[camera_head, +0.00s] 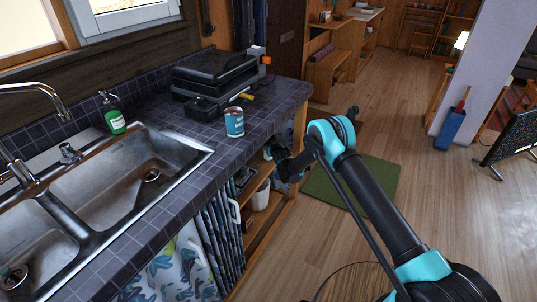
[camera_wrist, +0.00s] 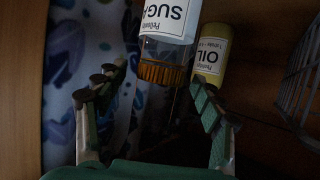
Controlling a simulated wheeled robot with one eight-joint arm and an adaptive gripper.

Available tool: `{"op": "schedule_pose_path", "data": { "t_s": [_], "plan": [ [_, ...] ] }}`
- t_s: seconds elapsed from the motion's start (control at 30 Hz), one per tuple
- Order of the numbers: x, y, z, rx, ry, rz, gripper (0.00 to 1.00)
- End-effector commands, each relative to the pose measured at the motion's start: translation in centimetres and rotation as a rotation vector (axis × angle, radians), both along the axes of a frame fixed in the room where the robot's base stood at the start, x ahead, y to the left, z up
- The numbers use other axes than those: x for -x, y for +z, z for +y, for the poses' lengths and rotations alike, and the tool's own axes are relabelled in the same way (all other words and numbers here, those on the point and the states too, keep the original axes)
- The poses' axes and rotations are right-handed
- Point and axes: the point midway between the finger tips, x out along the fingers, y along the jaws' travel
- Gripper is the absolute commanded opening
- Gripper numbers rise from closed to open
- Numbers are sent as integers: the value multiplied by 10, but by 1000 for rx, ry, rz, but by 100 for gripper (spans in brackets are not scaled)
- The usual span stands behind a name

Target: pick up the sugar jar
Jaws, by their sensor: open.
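The sugar jar (camera_wrist: 168,22) is a clear jar with a white label reading SUGA and an amber-brown ribbed lid. It appears upside down at the top middle of the wrist view. My gripper (camera_wrist: 155,85) is open, its two green fingers spread to the left and right of the lid's line. The lid end points toward the gripper, and I see no finger closed on the jar. In the head view my gripper (camera_head: 287,165) is at the open cabinet under the counter. I cannot make out the sugar jar in that view.
A yellowish OIL container (camera_wrist: 210,55) stands close beside the jar, near my right finger. A wire rack (camera_wrist: 302,75) is at the right, and a patterned curtain (camera_wrist: 75,55) at the left. Above, the tiled counter (camera_head: 270,105) holds a can (camera_head: 234,122).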

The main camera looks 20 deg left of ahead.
Motion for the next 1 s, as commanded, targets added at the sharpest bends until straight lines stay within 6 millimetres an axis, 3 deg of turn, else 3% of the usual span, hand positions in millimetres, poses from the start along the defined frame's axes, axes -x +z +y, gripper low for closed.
{"op": "schedule_pose_path", "data": {
  "t_s": [0.37, 0.93, 1.0],
  "plan": [
    [-9, -5, 8, 0, 0, 0, 69],
    [-9, -5, 8, 0, 0, 0, 0],
    [-9, -5, 8, 0, 0, 0, 0]
  ]
}}
